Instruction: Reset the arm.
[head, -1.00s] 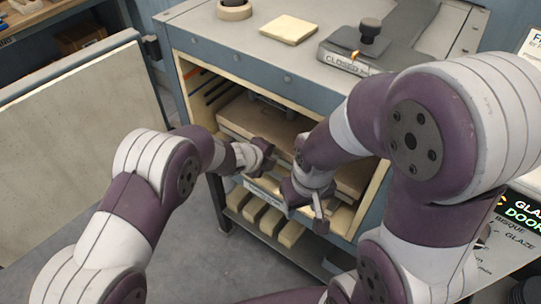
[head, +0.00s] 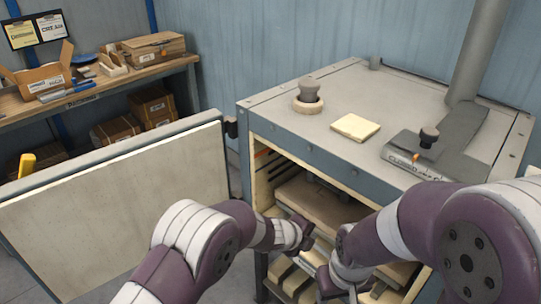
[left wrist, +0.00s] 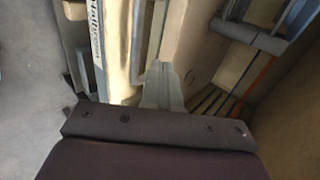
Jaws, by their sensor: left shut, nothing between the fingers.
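My left gripper (head: 306,238) is at the front opening of the dryer cabinet (head: 330,160), beside the shelf edge, with the arm bent in from the left. In the left wrist view its fingers (left wrist: 161,84) are together with nothing between them, over the cabinet's front edge and slotted inner wall. My right arm reaches in from the right. Its gripper (head: 350,292) is low in front of the opening near the bottom edge of the head view, and its jaws are too unclear to read.
The cabinet's thick door (head: 115,205) stands open to the left. Boards (head: 325,205) lie on the shelf inside. A workbench (head: 100,80) stands behind.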

